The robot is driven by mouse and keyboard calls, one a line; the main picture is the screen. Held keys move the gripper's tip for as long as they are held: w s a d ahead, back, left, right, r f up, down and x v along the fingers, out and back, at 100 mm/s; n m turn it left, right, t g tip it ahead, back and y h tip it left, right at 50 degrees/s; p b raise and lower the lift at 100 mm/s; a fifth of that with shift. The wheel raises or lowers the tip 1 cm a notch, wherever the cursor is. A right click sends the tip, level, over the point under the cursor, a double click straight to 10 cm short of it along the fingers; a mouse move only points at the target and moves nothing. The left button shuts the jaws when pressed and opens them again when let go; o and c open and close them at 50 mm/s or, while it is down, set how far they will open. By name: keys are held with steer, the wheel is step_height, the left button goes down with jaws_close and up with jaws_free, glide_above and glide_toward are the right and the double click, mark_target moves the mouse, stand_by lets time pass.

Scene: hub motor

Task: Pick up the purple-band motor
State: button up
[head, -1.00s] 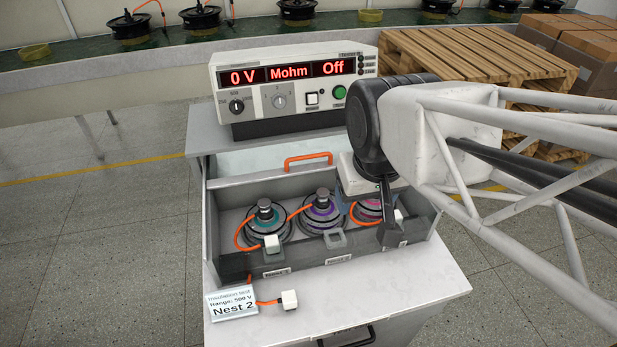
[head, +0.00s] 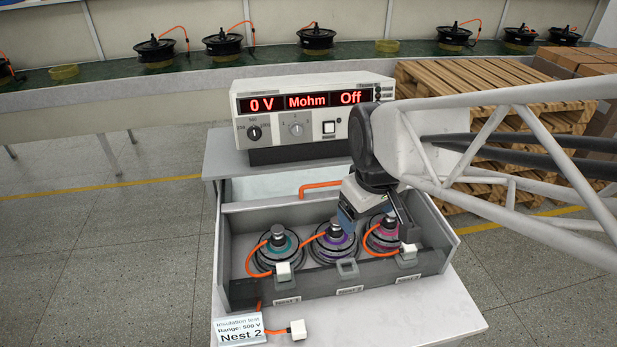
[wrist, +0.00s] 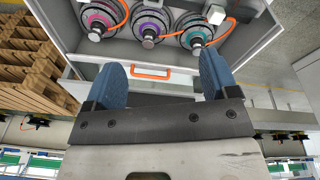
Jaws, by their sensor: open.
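The purple-band motor (head: 334,240) sits upright in the middle of the open grey tray, between a teal-band motor (head: 277,252) and a pink-band motor (head: 386,240). An orange lead runs to it. My gripper (head: 366,211) hangs above the tray, over the gap between the purple-band and pink-band motors; one blue finger shows clearly, the other is partly hidden. In the wrist view my gripper (wrist: 164,72) is open and empty, its blue fingers wide apart. The purple-band motor (wrist: 150,27) lies beyond the fingertips there, roughly centred between them.
The tester (head: 305,120) reads 0 V and Off behind the tray (head: 345,287). An orange handle (head: 320,186) stands at the tray's back. A "Nest 2" card (head: 240,328) and white plug (head: 298,329) lie in front. Wooden pallets (head: 480,110) stand at the right.

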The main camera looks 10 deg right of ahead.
steer(key=w+f+n+g, duration=0.1)
steer(key=w+f+n, duration=0.8)
steer(key=w, duration=0.3)
steer(key=n+g, duration=0.1)
steer(key=n, duration=0.6)
glide_above(336, 228)
steer(key=w, duration=0.1)
steer(key=f, duration=1)
steer(key=shift+w+d, duration=0.2)
steer(key=shift+d, duration=0.15)
steer(key=shift+w+f+n, duration=0.3)
steer(key=shift+f+n, duration=0.2)
steer(key=shift+f, duration=0.05)
steer(key=shift+f, duration=0.1)
steer(key=shift+f, duration=1.15)
steer(key=shift+f, duration=0.15)
steer(key=shift+f, duration=2.45)
steer(key=c, duration=1.3)
